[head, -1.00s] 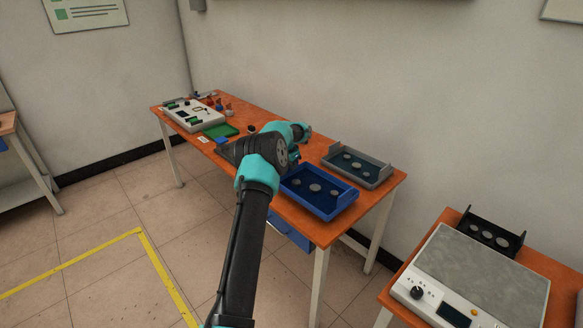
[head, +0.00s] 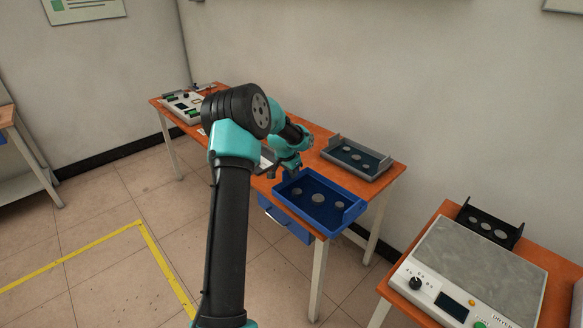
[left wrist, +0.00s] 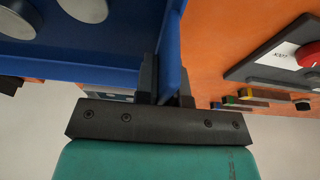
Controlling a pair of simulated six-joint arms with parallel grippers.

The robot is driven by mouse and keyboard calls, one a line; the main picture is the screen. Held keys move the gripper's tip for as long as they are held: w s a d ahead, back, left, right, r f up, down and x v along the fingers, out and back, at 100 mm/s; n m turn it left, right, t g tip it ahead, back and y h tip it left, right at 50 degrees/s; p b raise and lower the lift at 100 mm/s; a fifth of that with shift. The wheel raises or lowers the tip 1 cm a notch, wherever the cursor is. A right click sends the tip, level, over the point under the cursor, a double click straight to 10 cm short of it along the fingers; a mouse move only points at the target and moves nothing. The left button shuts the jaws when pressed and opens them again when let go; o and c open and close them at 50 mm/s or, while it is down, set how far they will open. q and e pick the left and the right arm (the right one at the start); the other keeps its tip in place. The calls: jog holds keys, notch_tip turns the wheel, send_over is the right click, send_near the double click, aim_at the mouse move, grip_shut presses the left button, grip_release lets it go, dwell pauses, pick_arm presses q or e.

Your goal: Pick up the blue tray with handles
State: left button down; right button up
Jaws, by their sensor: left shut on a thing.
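The blue tray (head: 335,218) holds several grey discs and is at the front right of the orange table, reaching its front edge. My left gripper (head: 287,163) is at the tray's left end in the head view. In the left wrist view, the fingers of the left gripper (left wrist: 167,88) are shut on the tray's upright blue edge (left wrist: 170,60). I cannot tell whether the tray's underside is clear of the table. My right gripper is not in view.
A grey tray (head: 386,160) with discs stands close behind the blue one. A white device (head: 180,112) is at the table's far left. A hotplate (head: 473,265) and a black tray (head: 510,238) occupy the right table. My left arm hides the table's middle.

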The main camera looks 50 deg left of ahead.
pick_arm(q)
jog(key=shift+s+d+r, duration=0.15)
jog(key=shift+s+d, duration=0.7)
jog(key=shift+d, duration=0.15)
jog(key=shift+w+d, duration=0.1)
jog(key=n, duration=0.1)
send_over(328, 192)
jog(key=shift+r, duration=0.25)
jog(key=w+d+r+n, duration=0.1)
jog(key=w+d, duration=0.2)
jog(key=d, duration=1)
jog(key=w+d+r+n, duration=0.1)
jog(key=w+d+r, duration=0.1)
jog(key=d, duration=1.1)
jog(key=w+d+r+n+y, duration=0.1)
jog(key=w+d, duration=0.3)
jog(key=d, duration=1)
jog(key=shift+w+r+n, duration=0.2)
jog(key=shift+n, duration=0.1)
jog(key=shift+d, duration=0.1)
jog(key=shift+f, duration=0.1)
